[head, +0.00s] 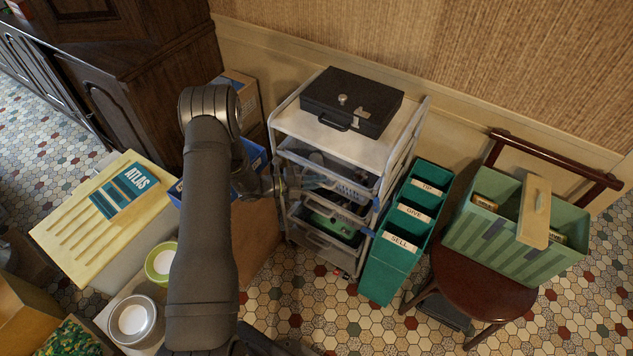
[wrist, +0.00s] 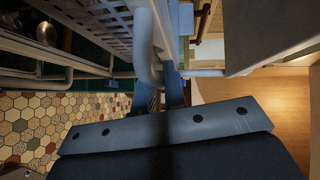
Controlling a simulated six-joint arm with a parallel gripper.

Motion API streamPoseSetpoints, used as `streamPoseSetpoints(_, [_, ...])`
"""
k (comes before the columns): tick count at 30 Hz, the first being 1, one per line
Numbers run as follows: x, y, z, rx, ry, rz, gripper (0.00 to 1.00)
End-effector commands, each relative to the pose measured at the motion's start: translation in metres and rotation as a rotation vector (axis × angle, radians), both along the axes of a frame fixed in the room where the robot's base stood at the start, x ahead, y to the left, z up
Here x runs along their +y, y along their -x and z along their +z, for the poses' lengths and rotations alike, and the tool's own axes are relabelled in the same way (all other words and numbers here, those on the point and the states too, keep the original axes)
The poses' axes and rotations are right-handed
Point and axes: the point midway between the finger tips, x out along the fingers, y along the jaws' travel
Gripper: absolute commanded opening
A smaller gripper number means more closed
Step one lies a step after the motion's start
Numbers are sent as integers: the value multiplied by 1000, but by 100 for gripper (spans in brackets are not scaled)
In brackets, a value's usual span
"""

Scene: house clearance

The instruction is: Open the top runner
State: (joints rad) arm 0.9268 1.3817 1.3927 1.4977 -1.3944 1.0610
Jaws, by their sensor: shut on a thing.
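A white drawer trolley (head: 404,125) stands against the wall with several stacked drawers. The top runner (head: 327,163) is a translucent drawer just under the trolley's top. My gripper (head: 283,184) is at the trolley's front left, partly hidden by my arm. In the wrist view my gripper (wrist: 172,92) has its dark fingers close together at the lower end of a curved white bar (wrist: 144,45). It is shut on this bar, though the fingers hide the contact. I cannot tell for sure which drawer the bar belongs to. A white mesh basket (wrist: 105,22) shows beside it.
A black cash box (head: 352,100) sits on the trolley. A green sorter (head: 390,262) stands close at its right, beside a chair (head: 482,282) bearing a green crate (head: 535,262). Cardboard boxes (head: 243,92) are at left.

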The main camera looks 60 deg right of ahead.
Motion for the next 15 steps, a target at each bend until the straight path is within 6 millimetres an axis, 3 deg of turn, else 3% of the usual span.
streamPoseSetpoints(8, [22,-1,0,2,-1,3,0])
streamPoseSetpoints(15, [86,-1,0,3,-3,6,0])
